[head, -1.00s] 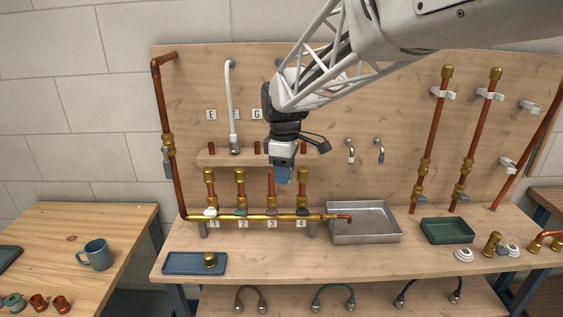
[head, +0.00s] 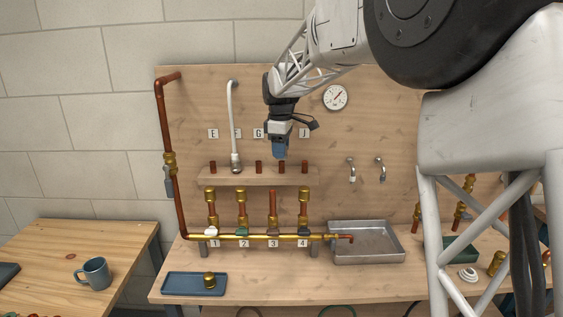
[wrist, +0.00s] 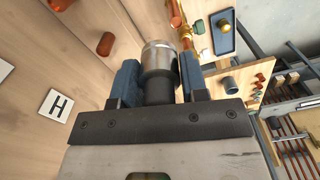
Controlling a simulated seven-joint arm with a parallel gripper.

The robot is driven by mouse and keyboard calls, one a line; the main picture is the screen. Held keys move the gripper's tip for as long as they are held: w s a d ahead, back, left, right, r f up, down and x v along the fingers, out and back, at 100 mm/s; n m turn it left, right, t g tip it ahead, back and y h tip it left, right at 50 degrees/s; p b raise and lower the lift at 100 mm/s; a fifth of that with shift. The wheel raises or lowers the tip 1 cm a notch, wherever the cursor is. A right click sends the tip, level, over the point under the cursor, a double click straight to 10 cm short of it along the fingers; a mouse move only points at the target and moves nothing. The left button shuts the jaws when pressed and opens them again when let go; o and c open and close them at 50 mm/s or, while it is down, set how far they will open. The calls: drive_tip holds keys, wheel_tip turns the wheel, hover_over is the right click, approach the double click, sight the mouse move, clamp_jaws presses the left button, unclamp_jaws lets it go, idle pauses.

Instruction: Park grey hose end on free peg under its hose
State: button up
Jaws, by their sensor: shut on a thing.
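My gripper (head: 280,154) is at the board, in front of the pegs' upper ends and below the letter labels. In the wrist view its blue fingers (wrist: 159,66) are shut on the grey hose end (wrist: 160,57), which has a silver collar and a dark grey lower part. In the head view the hose end is hidden by the gripper. Bare copper pegs stand on the wooden ledge under label E (head: 213,167), label G (head: 258,167) and farther right (head: 306,167). Another peg (head: 281,167) is just below my gripper. In the wrist view a peg (wrist: 105,43) and label H (wrist: 56,105) are beside the hose end.
A white hose (head: 230,115) ends on the peg under F. Brass-fitted pipes and a numbered manifold (head: 258,237) lie below the ledge (head: 205,177). A gauge (head: 335,97), small taps (head: 351,170) and a metal tray (head: 365,257) are to the right.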

approach(281, 162)
drive_tip(key=shift+w+r, duration=0.15)
drive_tip(key=shift+w, duration=0.15)
drive_tip(key=shift+f, duration=0.2)
idle(0.5)
drive_tip(key=shift+f, duration=2.65)
drive_tip(key=shift+f, duration=2.45)
drive_tip(key=o, duration=1)
drive_tip(key=shift+r, duration=0.2)
drive_tip(key=shift+r, duration=3.75)
